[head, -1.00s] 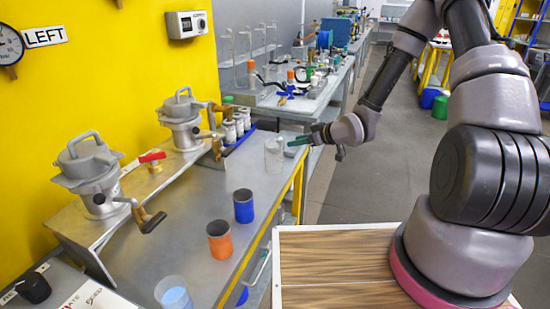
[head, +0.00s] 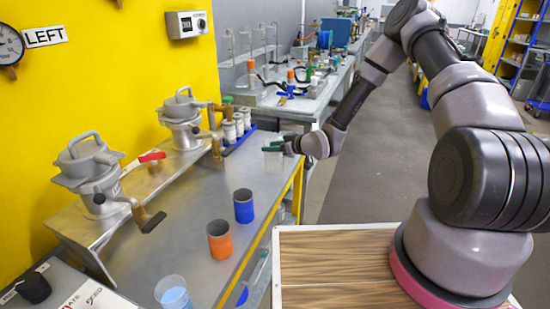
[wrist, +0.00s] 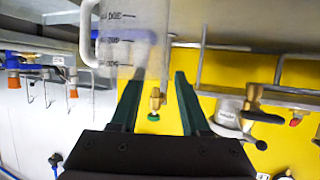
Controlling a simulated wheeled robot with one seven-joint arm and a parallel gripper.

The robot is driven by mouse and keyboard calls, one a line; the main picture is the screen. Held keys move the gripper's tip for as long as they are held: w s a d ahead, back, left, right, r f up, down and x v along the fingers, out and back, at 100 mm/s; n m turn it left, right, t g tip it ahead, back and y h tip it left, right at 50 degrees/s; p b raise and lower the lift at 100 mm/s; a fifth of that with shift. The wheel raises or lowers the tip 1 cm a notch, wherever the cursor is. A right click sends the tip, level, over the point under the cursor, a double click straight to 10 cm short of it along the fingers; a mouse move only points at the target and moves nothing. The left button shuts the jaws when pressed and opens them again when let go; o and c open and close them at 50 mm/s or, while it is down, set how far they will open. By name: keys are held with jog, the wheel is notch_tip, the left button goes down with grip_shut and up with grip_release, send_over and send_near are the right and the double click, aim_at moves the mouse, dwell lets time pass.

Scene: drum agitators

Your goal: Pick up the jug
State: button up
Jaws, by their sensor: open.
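The jug (wrist: 130,35) is clear, with dark measuring marks and a white handle on its left side in the wrist view. The green fingers are spread apart, and I cannot tell whether either touches the jug.
An orange cup (head: 219,240), a blue cup (head: 243,206) and a clear cup with blue liquid (head: 173,294) stand nearer on the bench. Two metal drums with cranks (head: 92,180) stand on a raised shelf.

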jog(key=shift+w+a+f, duration=0.25)
jog(key=shift+w+a, duration=0.05)
jog(key=shift+a, duration=0.1)
grip_shut()
dwell(1.2)
